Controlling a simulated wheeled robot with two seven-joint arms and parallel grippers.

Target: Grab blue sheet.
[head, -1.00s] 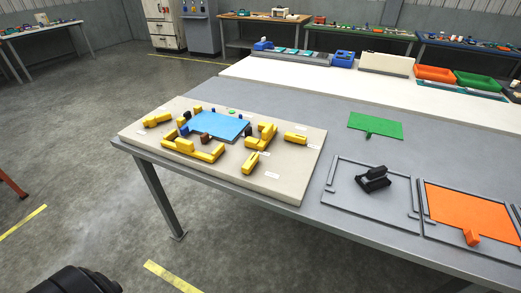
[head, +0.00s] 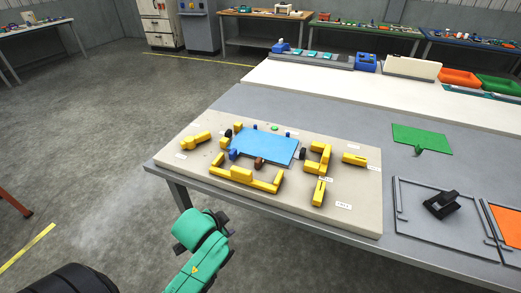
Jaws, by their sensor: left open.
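The blue sheet (head: 264,146) lies flat on the beige board (head: 340,208) at the table's near left, among yellow fixtures. My left arm and gripper (head: 222,222) come in at the bottom, over the floor in front of the table's edge. The left gripper is open, apart from the sheet and holds nothing visible. Its fingers are hard to make out behind its teal housing. My right gripper is not in view.
Yellow blocks and clamps (head: 245,178) stand around the sheet. A green sheet (head: 422,138) lies to the right. A black-handled piece (head: 441,204) sits in a grey frame beside an orange sheet (head: 508,222). The grey table is clear behind the board.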

